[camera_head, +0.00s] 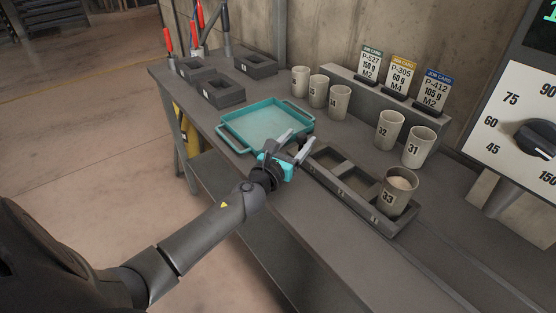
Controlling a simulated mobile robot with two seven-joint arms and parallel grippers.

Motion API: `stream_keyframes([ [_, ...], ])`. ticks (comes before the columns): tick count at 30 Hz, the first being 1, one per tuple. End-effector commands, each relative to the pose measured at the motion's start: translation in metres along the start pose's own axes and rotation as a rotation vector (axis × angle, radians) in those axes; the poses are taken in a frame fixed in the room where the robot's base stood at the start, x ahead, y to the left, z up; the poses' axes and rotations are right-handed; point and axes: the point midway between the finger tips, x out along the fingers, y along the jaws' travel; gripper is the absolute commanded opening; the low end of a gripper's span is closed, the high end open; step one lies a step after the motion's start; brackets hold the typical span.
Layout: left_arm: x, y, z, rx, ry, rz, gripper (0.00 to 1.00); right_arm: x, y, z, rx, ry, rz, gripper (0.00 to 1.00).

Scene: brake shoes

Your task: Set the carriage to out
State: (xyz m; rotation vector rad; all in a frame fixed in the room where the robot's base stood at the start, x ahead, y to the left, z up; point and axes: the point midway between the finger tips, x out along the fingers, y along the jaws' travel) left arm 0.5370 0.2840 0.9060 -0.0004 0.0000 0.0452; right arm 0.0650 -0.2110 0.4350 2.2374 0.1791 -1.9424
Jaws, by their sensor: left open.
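My left gripper (296,145) is open, with its two fingers apart and pointing away from me. It is over the bench, between the teal tray and the left end of a long dark rack (345,188). The rack has several square compartments with small number labels on its front. I cannot tell whether this rack is the carriage, and no part is clearly marked as one. A cup marked 33 (396,196), filled with pale material, stands in the rack's right end. Whether the fingers touch the rack is unclear. My right gripper is out of view.
A teal tray (232,141) lies empty on the bench (300,225). Cups 32 (388,132) and 31 (418,148) and several others stand behind, below job cards (401,76). Dark bins (222,92) are at the far left; a dial panel (510,120) is at right.

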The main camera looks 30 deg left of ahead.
Motion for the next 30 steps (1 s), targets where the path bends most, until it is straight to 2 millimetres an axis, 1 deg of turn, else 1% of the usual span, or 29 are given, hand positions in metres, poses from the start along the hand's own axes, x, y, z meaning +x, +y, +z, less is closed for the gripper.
stream_keyframes([
  [1, -0.008, 0.0, 0.0, 0.001, 0.002, -0.001, 0.64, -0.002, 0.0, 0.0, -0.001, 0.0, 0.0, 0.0],
  [12, -0.066, 0.0, 0.0, 0.002, 0.002, 0.001, 0.64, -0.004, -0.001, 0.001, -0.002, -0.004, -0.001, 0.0],
  [21, -0.111, 0.001, -0.001, 0.001, 0.003, 0.003, 0.64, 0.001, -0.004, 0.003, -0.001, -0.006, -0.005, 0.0],
  [25, -0.125, 0.001, -0.001, 0.0, 0.001, 0.002, 0.64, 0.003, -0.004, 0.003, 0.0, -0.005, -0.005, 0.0],
  [30, -0.135, 0.001, 0.0, 0.001, 0.0, 0.003, 0.64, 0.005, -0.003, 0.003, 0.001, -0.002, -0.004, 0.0],
])
